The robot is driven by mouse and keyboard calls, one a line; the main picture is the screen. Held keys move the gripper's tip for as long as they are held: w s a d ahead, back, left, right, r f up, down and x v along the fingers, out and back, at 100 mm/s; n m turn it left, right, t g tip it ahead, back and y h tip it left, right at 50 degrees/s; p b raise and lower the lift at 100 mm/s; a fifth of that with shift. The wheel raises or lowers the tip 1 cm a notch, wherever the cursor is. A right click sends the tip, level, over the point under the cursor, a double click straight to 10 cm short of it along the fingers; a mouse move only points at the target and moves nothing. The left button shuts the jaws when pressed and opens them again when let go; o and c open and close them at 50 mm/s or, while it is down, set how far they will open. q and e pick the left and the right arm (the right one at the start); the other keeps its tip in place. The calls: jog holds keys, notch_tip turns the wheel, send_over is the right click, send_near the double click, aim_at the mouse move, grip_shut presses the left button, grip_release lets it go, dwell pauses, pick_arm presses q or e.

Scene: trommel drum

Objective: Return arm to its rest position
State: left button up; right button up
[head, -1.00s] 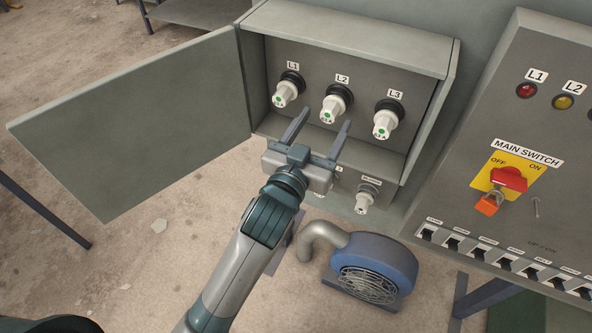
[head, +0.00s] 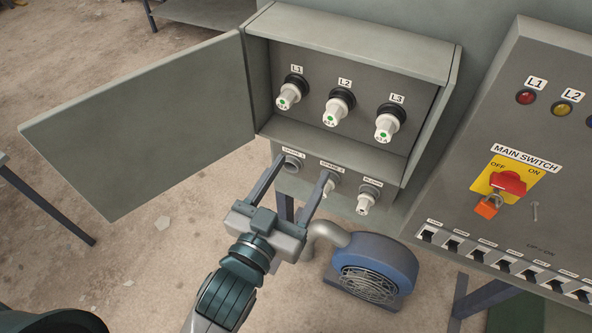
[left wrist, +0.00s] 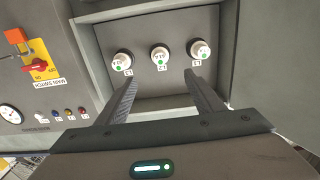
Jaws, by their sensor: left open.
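My left gripper (head: 292,190) is open and empty, in front of the lower part of the grey fuse box (head: 352,30). Its fingers point up toward the box and overlap the lower row of sockets in the head view. Three white fuse holders with green centres sit in the box under labels L1 (head: 288,97), L2 (head: 336,111) and L3 (head: 385,127). In the left wrist view the open fingers (left wrist: 160,92) frame the fuse row, apart from it. My right gripper is not in view.
The box door (head: 140,125) stands open to the left. A blue blower (head: 375,265) is below the box. At right is a panel with a red main switch (head: 508,182), an orange padlock (head: 487,206) and a row of breakers.

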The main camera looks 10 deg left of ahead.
pick_arm(q)
jog(key=shift+s, duration=0.2)
dwell(0.6)
